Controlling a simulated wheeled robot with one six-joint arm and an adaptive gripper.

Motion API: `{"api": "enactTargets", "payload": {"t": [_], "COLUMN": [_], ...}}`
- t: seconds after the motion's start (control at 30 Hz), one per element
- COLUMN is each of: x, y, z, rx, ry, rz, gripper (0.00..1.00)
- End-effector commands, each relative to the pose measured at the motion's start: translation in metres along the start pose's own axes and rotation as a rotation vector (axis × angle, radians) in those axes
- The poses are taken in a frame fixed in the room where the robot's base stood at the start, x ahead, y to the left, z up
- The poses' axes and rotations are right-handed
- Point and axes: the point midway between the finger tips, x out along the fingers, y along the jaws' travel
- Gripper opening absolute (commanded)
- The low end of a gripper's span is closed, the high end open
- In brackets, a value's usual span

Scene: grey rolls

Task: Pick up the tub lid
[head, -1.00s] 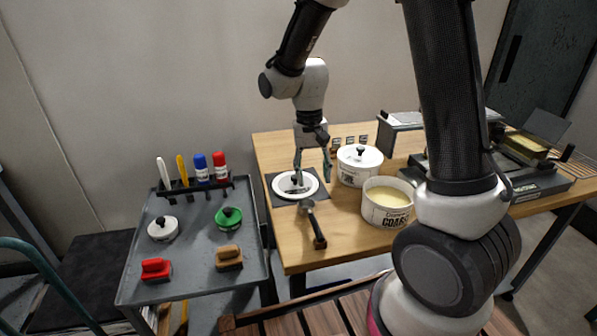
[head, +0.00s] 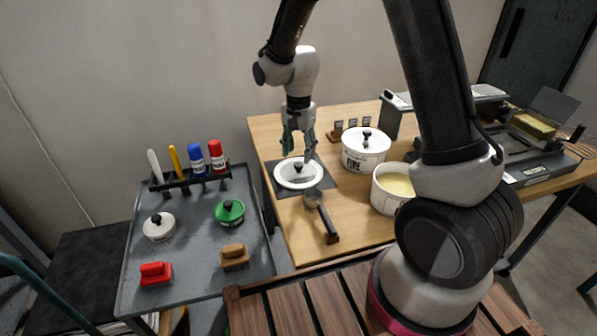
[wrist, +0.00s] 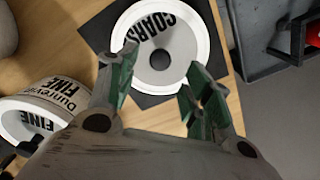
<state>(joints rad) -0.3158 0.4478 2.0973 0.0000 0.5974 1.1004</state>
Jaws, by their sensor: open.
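The tub lid (head: 299,173) is a white disc with a dark round knob and lies flat on a dark square mat (head: 322,182) on the wooden table. In the wrist view the lid (wrist: 190,25) shows black "COARSE" lettering, partly cut off, and its knob lies just beyond the fingertips. My gripper (head: 298,152) is above the lid, pointing down. In the wrist view my gripper (wrist: 160,75) is open and empty, with its green-padded fingers apart on either side of the knob. The open tub (head: 393,188) with pale contents stands to the right, partly behind my arm.
A lidded white tub marked "FINE" (head: 365,150) stands right of the mat. A scoop (head: 321,215) lies in front of it. A grey tray cart (head: 190,235) with markers and small knobbed items stands left. Bare wood lies around the scoop.

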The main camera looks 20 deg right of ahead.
Motion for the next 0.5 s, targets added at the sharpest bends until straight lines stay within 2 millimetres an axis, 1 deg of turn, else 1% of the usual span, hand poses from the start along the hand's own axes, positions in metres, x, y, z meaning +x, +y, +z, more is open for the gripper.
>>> {"api": "enactTargets", "payload": {"t": [0.2, 0.3, 0.5], "x": [0.035, 0.045, 0.049], "y": [0.001, 0.001, 0.000], "z": [0.003, 0.003, 0.003], "rx": [-0.001, -0.001, -0.002], "ry": [-0.001, -0.001, 0.000], "rz": [0.003, 0.001, -0.001], "gripper": [0.50, 0.50, 0.50]}}
